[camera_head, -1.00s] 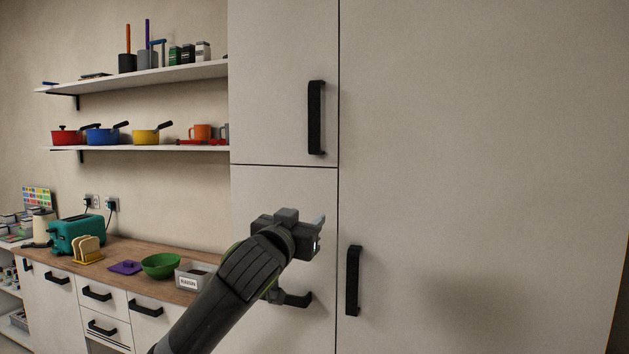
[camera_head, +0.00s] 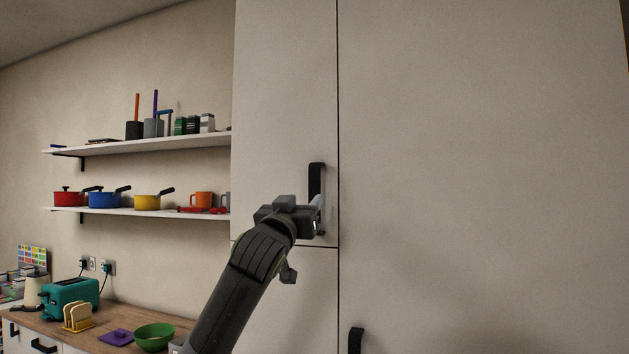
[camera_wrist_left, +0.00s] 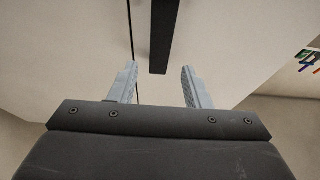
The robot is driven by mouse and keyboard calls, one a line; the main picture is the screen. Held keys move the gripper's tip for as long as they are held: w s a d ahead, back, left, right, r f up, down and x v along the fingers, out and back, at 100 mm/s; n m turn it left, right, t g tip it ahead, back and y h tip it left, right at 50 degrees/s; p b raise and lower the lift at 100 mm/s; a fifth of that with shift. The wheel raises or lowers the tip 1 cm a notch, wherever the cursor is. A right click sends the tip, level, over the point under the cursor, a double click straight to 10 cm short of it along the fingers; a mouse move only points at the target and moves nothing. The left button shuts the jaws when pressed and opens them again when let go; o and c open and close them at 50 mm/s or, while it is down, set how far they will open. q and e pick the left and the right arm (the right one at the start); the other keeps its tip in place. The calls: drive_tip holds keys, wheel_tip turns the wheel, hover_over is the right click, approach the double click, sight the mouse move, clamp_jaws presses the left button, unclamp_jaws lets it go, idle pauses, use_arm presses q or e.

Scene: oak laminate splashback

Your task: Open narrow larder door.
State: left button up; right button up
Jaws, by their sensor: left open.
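The narrow larder door (camera_head: 275,120) is a pale upper panel, flush with the cabinet front and closed. Its black vertical bar handle (camera_head: 316,180) is near its right edge. My left gripper (camera_head: 319,214) is open at the handle's lower part and hides some of it. In the left wrist view the handle (camera_wrist_left: 164,35) comes down from the top, and its end appears between the two pale fingertips of my left gripper (camera_wrist_left: 159,76). The fingers are apart, with gaps on both sides of the handle. I cannot tell how deep it sits between them. My right gripper is not in view.
A wide pale door (camera_head: 480,170) adjoins on the right, with its own black handle (camera_head: 356,341) low down. A narrow lower panel (camera_head: 305,300) lies beneath. Shelves with pots (camera_head: 105,198) and a counter with a teal toaster (camera_head: 68,297) are on the left.

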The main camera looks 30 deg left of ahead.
sight(314, 190)
use_arm(q)
drive_tip(key=p+x, duration=0.3)
drive_tip(key=x, duration=0.5)
drive_tip(key=shift+a, duration=0.1)
clamp_jaws()
